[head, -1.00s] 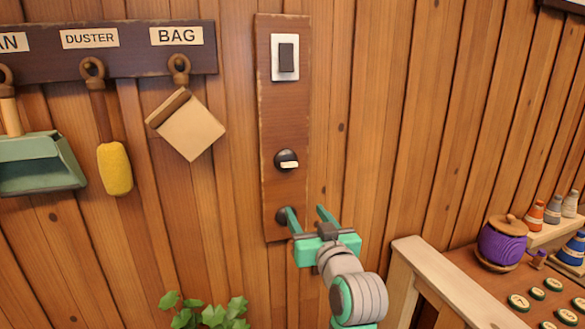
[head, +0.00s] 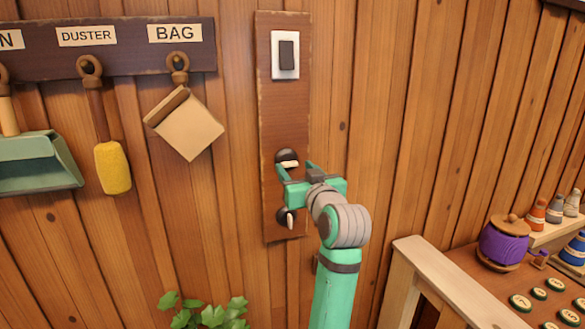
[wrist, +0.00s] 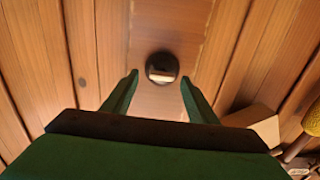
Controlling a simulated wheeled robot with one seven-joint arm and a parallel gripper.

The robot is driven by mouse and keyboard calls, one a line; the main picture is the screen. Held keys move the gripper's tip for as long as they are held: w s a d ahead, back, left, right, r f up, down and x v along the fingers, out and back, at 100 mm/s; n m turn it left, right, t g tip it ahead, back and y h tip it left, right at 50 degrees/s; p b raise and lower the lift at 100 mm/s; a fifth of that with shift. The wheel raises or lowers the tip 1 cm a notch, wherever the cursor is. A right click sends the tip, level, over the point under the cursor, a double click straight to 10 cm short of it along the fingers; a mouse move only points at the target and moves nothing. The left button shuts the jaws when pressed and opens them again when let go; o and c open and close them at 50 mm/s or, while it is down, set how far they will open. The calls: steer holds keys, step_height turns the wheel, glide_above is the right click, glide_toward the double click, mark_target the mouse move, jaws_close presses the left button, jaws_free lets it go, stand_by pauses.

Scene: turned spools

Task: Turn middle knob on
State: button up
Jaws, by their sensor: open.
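A tall wooden board (head: 268,110) on the wall carries a switch and two dark round knobs. The middle knob (head: 287,157) has a pale handle lying about horizontal. The lower knob (head: 284,216) has a pale handle about upright. My gripper (head: 296,170) is open and empty, its fingertips just below and around the middle knob in the head view. In the wrist view, a dark knob (wrist: 162,66), apparently the middle one, sits between and slightly beyond the open fingertips (wrist: 158,82). I see no contact with it.
The light switch (head: 286,54) is at the board's top. A rack (head: 120,50) at left holds a bag (head: 185,130), a yellow duster (head: 113,167) and a green dustpan (head: 35,162). A wooden desk (head: 415,262) stands lower right; a plant (head: 210,313) is below.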

mark_target(289, 163)
steer(key=shift+a+x, duration=0.2)
steer(key=shift+x, duration=0.85)
steer(key=c, duration=1.1)
steer(key=shift+o, duration=0.2)
steer(key=shift+m, duration=0.3)
steer(key=m, duration=1.3)
steer(key=shift+f, duration=0.1)
steer(key=shift+m, duration=2.1)
